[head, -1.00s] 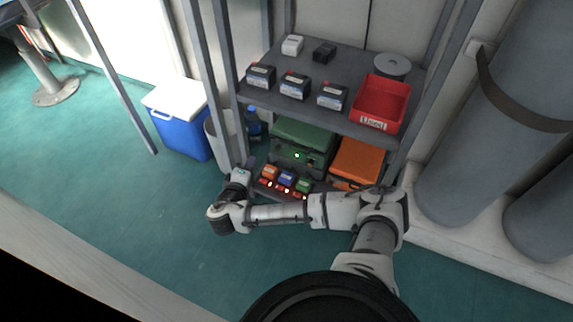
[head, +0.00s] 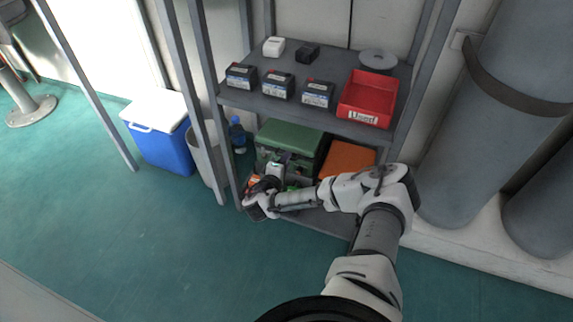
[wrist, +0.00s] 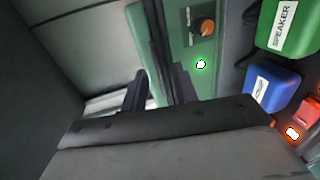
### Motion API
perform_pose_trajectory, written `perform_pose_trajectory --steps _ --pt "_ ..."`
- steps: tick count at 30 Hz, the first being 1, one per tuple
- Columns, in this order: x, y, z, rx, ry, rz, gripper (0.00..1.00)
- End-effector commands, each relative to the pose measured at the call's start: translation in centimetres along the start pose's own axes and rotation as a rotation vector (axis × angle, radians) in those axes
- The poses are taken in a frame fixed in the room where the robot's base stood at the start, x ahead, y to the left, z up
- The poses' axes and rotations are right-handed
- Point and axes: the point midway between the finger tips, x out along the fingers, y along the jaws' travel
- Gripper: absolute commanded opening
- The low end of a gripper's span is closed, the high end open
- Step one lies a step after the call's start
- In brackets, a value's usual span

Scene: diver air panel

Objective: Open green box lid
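The green box (head: 291,137) sits on the lower shelf, its lid down as far as the head view shows. In the wrist view its green front (wrist: 205,50) shows an orange knob and a lit green lamp. My gripper (head: 276,169) is at the front of the box in the head view, covering part of that front. In the wrist view the two dark fingers of my gripper (wrist: 160,88) stand apart, with the box's edge beyond and between them. I see nothing held, and cannot tell whether a finger touches the lid.
An orange case (head: 347,158) stands right of the green box. A blue block (wrist: 272,88) and a green "SPEAKER" block (wrist: 288,25) are close by in the wrist view. The upper shelf (head: 300,112) with small boxes and a red bin (head: 368,97) overhangs.

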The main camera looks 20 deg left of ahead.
Motion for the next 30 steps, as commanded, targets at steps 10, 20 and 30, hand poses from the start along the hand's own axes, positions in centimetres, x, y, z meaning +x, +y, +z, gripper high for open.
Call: perform_pose_trajectory --steps 10,20,30 --pt "1.16 0.04 -0.02 0.002 0.0 -0.001 0.29" --pt "1.13 0.03 -0.02 0.001 0.0 -0.001 0.0" --pt "1.12 0.07 -0.02 0.002 0.0 -0.002 0.0"
